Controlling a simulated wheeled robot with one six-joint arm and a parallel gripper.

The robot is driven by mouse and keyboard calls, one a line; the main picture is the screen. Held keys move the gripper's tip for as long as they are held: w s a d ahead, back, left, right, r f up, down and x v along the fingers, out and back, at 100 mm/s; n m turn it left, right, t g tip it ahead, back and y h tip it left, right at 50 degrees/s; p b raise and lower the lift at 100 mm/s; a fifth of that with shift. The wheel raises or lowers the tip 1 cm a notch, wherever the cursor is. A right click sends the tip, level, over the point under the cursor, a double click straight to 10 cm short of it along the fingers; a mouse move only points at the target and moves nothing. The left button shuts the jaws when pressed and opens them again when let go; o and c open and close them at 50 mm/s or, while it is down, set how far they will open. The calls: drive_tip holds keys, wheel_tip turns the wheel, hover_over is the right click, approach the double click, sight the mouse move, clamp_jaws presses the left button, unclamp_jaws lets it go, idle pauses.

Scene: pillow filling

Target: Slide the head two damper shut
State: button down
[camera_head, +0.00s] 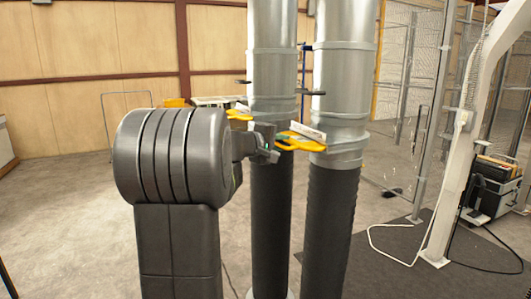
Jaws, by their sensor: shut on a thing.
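Two silver duct pipes stand side by side in the middle of the head view, each with a yellow damper handle. The left damper handle (238,115) shows at the left edge of the left pipe (272,60). The right damper handle (308,145) sticks out leftward from the right pipe (343,60), with a white label above it. The label is too small to read, so I cannot tell which head is two. My gripper (276,151) is in front of the left pipe, shut on the inner end of the right damper handle. Its fingertips are small and partly hidden.
Dark flexible hoses (329,225) hang below the pipes. A wire mesh fence (400,110) stands behind right. A white post (462,150) and a dark machine (493,188) are at the right. The concrete floor (70,220) at the left is mostly clear.

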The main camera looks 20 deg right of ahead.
drive_tip(key=shift+d+f, duration=0.6)
drive_tip(key=shift+d, duration=0.05)
drive_tip(key=c, duration=1.5)
unclamp_jaws()
drive_tip(key=shift+r, duration=0.15)
drive_tip(key=shift+r, duration=0.15)
drive_tip(key=b+v, duration=0.1)
drive_tip(key=v, duration=1.2)
drive_tip(key=shift+a+b, duration=0.35)
drive_tip(key=shift+b, duration=0.05)
drive_tip(key=shift+s+r, duration=0.15)
